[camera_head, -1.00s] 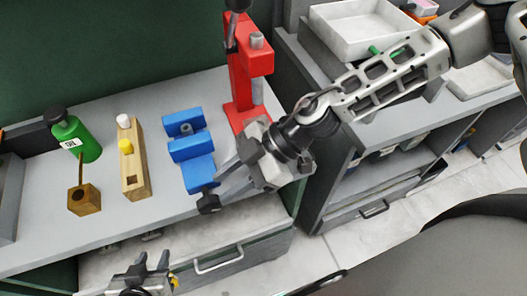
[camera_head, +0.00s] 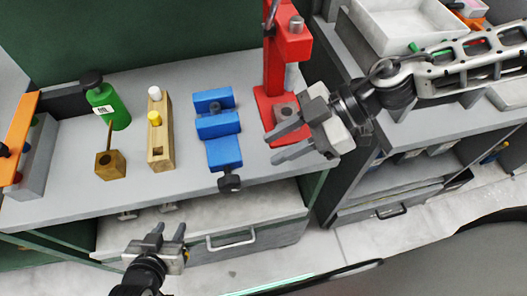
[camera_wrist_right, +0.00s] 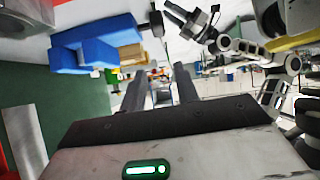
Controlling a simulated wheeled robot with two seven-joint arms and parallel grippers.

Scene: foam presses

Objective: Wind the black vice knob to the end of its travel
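The blue vice (camera_head: 222,150) stands on the workbench near its front edge. Its black knob (camera_head: 230,182) sticks out at the front end, over the bench edge. My right gripper (camera_head: 271,148) is open and empty, to the right of the vice and apart from the knob, in front of the red press. In the right wrist view the vice (camera_wrist_right: 88,50) is at upper left, with the knob (camera_wrist_right: 157,20) beyond my spread fingers (camera_wrist_right: 160,82). My left gripper (camera_head: 169,230) is open and empty, low in front of the bench drawer.
A red press (camera_head: 287,60) stands right of the vice. A drawer (camera_head: 270,235) is below.

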